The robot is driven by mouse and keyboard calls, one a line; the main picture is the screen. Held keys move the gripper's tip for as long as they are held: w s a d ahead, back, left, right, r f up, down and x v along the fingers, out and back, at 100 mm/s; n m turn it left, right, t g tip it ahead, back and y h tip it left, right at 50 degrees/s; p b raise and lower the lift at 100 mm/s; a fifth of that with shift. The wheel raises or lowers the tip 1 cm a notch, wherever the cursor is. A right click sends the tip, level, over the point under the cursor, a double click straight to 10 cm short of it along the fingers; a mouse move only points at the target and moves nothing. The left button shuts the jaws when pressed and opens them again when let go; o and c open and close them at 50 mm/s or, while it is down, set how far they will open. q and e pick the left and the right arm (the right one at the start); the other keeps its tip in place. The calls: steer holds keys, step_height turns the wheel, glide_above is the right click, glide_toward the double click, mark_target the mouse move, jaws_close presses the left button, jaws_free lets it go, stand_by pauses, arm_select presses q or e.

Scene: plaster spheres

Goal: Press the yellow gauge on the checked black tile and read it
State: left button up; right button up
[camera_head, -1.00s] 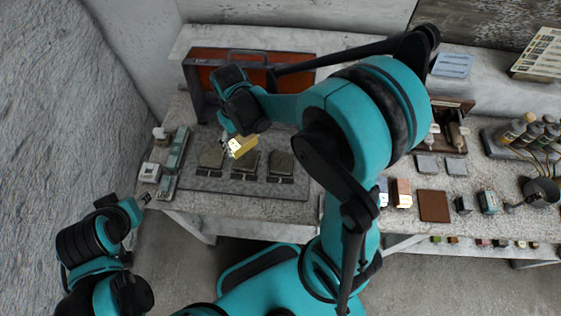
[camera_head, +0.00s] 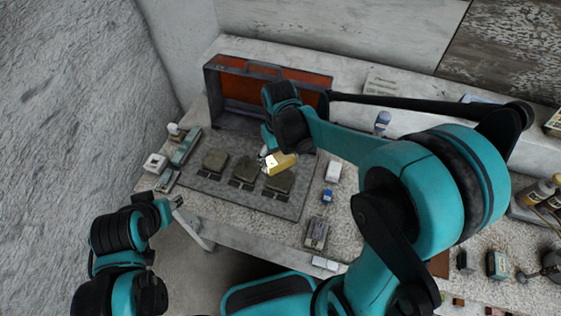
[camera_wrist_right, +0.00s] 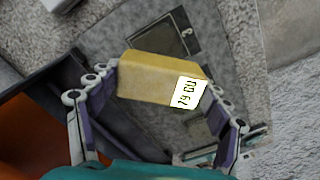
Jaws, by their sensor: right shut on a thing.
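The yellow gauge (camera_head: 282,164) is a small block with a white display face. My right gripper (camera_head: 268,160) is shut on it and holds it over the far side of the right dark tile (camera_head: 278,183). In the right wrist view the gauge (camera_wrist_right: 150,78) sits between the fingers of the gripper (camera_wrist_right: 160,88), its display showing what looks like "79 GU". A middle tile (camera_head: 244,171) and a left tile (camera_head: 214,162) lie on the same grey mat (camera_head: 230,195). I cannot tell which is checked. My left gripper (camera_head: 174,203) is low at the table's front left; its jaws are unclear.
An open orange-lined case (camera_head: 232,87) stands behind the mat. Small instruments (camera_head: 185,147) sit to its left. A white block (camera_head: 333,171), a blue item (camera_head: 327,196) and a grey device (camera_head: 317,233) lie to its right. My right arm covers much of the right side.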

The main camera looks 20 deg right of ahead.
steer(key=shift+s+d+f, duration=0.1)
steer(key=shift+s+d, duration=0.1)
steer(key=shift+d, duration=0.1)
steer(key=shift+f, duration=0.1)
steer(key=shift+w+a+f+b, duration=0.15)
steer(key=shift+a+f+b, duration=0.1)
steer(key=shift+f+b, duration=0.45)
step_height(320, 180, down, 3)
steer(key=shift+d+r+b, duration=0.15)
steer(key=shift+b, duration=0.95)
arm_select(q)
steer(key=shift+d+f+b, duration=0.15)
steer(key=shift+f+b, duration=0.45)
steer(key=shift+f, duration=2)
arm_select(e)
steer(key=shift+f, duration=0.8)
arm_select(q)
steer(key=shift+s+f+b, duration=0.1)
steer(key=shift+f+b, duration=0.3)
arm_select(e)
steer(key=shift+f, duration=0.5)
arm_select(q)
steer(key=shift+r, duration=0.1)
arm_select(e)
step_height(320, 180, up, 7)
steer(key=p, duration=0.5)
steer(key=shift+p, duration=0.4)
arm_select(q)
step_height(320, 180, up, 6)
steer(key=shift+f, duration=0.25)
